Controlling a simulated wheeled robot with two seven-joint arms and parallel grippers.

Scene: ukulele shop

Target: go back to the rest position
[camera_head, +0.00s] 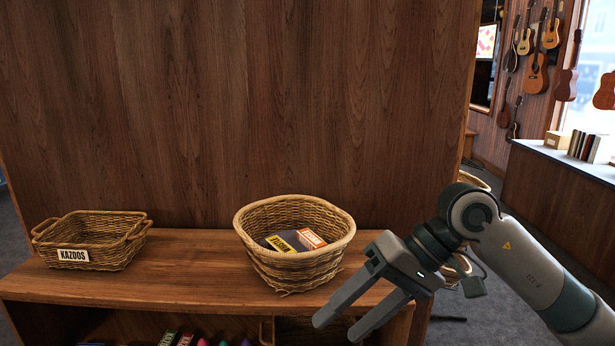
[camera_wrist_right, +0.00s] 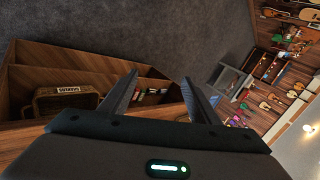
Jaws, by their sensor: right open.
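My right gripper (camera_head: 340,322) is in front of the wooden shelf, to the right of and below the round wicker basket. Its two fingers are apart with nothing between them. In the right wrist view the gripper (camera_wrist_right: 160,88) also shows open and empty, with the carpet and the lower shelf beyond it. My right arm comes in from the right edge of the head view. My left gripper is not in view.
The round basket (camera_head: 262,220) holds several small packets. A rectangular KAZOOS basket (camera_head: 110,262) sits at the left of the shelf top (camera_head: 195,270). The tall wooden panel (camera_head: 240,100) stands behind. Ukuleles hang at the far right, above a counter (camera_head: 560,195).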

